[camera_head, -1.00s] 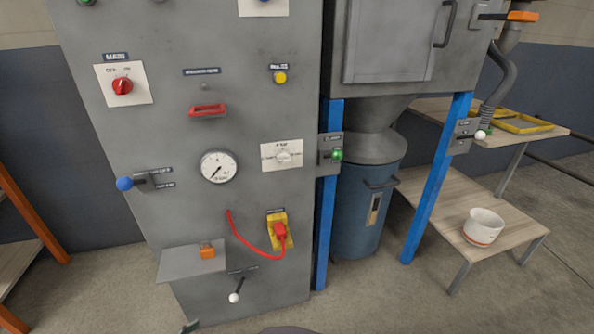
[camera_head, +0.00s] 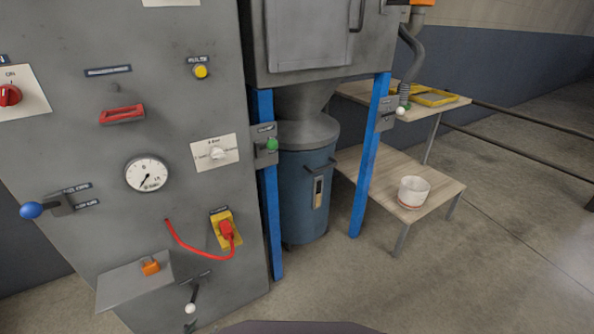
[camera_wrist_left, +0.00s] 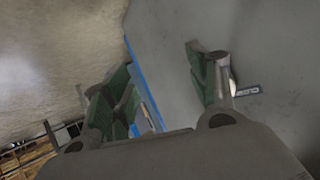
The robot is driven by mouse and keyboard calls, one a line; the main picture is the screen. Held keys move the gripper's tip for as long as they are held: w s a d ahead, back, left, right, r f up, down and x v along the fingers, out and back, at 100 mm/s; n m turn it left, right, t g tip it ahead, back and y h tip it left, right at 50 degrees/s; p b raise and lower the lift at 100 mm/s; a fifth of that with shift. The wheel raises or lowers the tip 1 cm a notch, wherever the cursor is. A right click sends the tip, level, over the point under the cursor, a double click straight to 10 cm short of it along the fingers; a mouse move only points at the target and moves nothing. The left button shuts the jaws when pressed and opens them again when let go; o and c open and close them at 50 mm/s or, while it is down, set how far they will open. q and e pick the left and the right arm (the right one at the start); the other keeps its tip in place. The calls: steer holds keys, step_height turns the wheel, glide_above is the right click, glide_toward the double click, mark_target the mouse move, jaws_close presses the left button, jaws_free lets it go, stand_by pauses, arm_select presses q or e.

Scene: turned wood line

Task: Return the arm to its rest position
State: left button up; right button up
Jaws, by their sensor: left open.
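My left gripper (camera_wrist_left: 163,82) shows in the left wrist view with its two green-padded fingers spread wide apart and nothing between them. The grey cabinet (camera_head: 85,150) face fills the right of that view, with a small label (camera_wrist_left: 247,91) beside the right finger. Part of a pale round thing shows behind that finger; I cannot tell whether they touch. In the head view a white-knobbed lever (camera_head: 190,308) hangs low on the cabinet. A small dark shape below it may be a fingertip, but the arm is not clearly seen there. My right gripper is not in view.
A blue-knobbed lever (camera_head: 32,210) sticks out at left. A blue drum (camera_head: 300,205) stands between blue posts. A low table (camera_head: 350,165) holds a white pot (camera_head: 413,192). Floor at right is open.

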arm_select(q)
steer(key=d+r+n+g+y, duration=0.1)
steer(key=d+r+g+y, duration=0.15)
steer(key=d+r, duration=0.45)
steer(key=s+d+r+g, duration=0.1)
steer(key=s+r+g, duration=0.1)
steer(key=s+r, duration=0.3)
steer(key=s+d+r+n+g, duration=0.1)
steer(key=s+d+r+g, duration=0.1)
steer(key=s+r, duration=0.3)
step_height(320, 180, up, 4)
steer(key=shift+d+f+g+h+p, duration=0.1)
steer(key=shift+d+g+h+p, duration=0.25)
steer(key=shift+g, duration=0.5)
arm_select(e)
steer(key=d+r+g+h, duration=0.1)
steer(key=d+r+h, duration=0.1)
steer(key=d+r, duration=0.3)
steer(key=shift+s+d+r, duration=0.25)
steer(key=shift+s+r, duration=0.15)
arm_select(q)
steer(key=shift+w+f+p, duration=0.2)
steer(key=shift+f+p, duration=0.05)
steer(key=shift+p, duration=0.5)
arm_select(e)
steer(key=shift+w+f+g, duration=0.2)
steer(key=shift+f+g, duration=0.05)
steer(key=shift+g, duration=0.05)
